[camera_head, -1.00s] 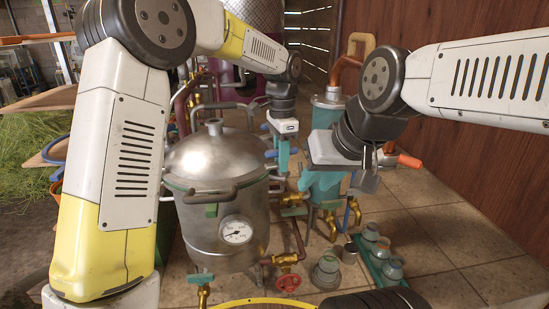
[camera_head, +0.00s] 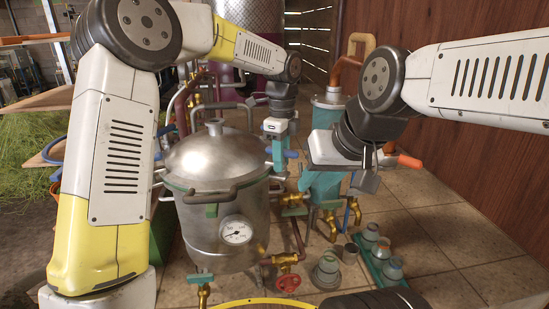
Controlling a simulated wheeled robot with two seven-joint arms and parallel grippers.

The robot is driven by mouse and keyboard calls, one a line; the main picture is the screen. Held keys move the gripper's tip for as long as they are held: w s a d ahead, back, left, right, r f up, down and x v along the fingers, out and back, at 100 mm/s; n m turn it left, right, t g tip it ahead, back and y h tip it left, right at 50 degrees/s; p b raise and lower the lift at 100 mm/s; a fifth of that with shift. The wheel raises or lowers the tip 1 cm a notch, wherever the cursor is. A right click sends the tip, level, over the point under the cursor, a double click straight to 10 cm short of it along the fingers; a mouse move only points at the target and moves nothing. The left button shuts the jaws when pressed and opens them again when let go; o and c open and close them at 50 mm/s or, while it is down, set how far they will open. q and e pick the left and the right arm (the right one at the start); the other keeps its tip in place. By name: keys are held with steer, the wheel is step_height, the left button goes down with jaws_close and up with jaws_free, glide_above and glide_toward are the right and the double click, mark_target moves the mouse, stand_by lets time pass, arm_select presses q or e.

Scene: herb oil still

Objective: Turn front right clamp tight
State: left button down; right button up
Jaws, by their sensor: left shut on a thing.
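The steel still pot (camera_head: 215,215) stands in the middle with its domed lid (camera_head: 212,160) on. My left gripper (camera_head: 278,158) points down at the right edge of the lid. It is shut on a small blue-handled part, which I take to be the front right clamp (camera_head: 291,154); the fingers hide most of it. My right gripper (camera_head: 366,182) hangs in front of the blue-green vessel (camera_head: 325,185), apart from the pot. Its fingertips are too unclear to tell their opening.
A red valve wheel (camera_head: 288,283) and brass valves (camera_head: 330,215) sit low, right of the pot. A teal rack (camera_head: 378,262) with several jars stands on the tiles. Tiled floor (camera_head: 450,245) at the right is clear.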

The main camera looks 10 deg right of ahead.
arm_select(q)
steer(key=shift+m, duration=0.4)
steer(key=c, duration=1.6)
jaws_free()
steer(key=shift+r, duration=3.95)
